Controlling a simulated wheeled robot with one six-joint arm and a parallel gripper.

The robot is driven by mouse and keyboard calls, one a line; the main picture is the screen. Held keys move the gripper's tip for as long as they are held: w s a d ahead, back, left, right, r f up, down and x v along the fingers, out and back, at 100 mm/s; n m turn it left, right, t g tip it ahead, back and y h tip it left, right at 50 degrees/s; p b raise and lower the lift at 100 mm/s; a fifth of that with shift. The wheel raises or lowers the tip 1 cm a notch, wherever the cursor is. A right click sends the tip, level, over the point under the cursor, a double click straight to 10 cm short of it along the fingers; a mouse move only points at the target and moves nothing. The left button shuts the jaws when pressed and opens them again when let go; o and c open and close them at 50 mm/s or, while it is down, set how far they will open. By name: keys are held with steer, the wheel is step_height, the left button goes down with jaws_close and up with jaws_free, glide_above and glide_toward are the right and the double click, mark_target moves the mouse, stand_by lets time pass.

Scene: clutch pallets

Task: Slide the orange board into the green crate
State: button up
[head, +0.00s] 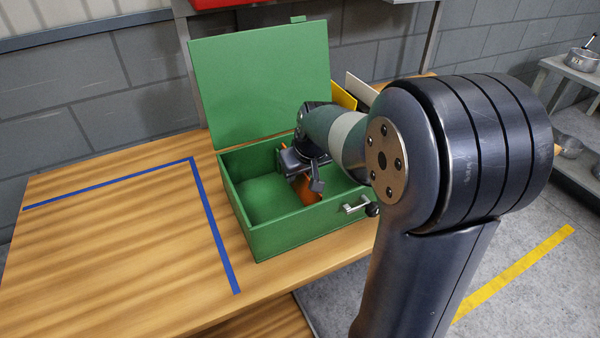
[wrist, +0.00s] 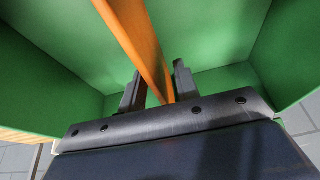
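The green crate (head: 285,238) stands on the wooden bench with its lid (head: 262,85) raised at the back. The orange board (head: 306,190) is down inside the crate; only a small part shows there, behind my arm. In the wrist view the board (wrist: 138,35) runs as a long slanted strip between the two fingers, against green crate walls. My gripper (wrist: 158,75) is inside the crate opening. Its fingers stand on either side of the board, with a slim gap visible on the right side. They look open around it. The board's lower end is hidden by the gripper body.
A yellow board (head: 343,95) and a white board (head: 361,88) stand behind the crate at right. Blue tape (head: 205,200) marks the bench left of the crate, and that area is clear. The crate's front has a metal latch (head: 357,206). A shelf with pots (head: 582,58) is at far right.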

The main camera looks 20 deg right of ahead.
steer(key=v, duration=1)
steer(key=shift+s+r, duration=0.1)
steer(key=shift+r, duration=0.3)
steer(key=shift+f, duration=0.1)
steer(key=x, duration=1)
steer(key=shift+f, duration=0.35)
steer(key=shift+w+r+p, duration=0.2)
steer(key=shift+r+p, duration=0.35)
steer(key=shift+r, duration=0.05)
steer(key=shift+s+r+p, duration=0.1)
steer(key=shift+r+p, duration=0.3)
steer(key=shift+r, duration=0.25)
steer(key=shift+f, duration=0.1)
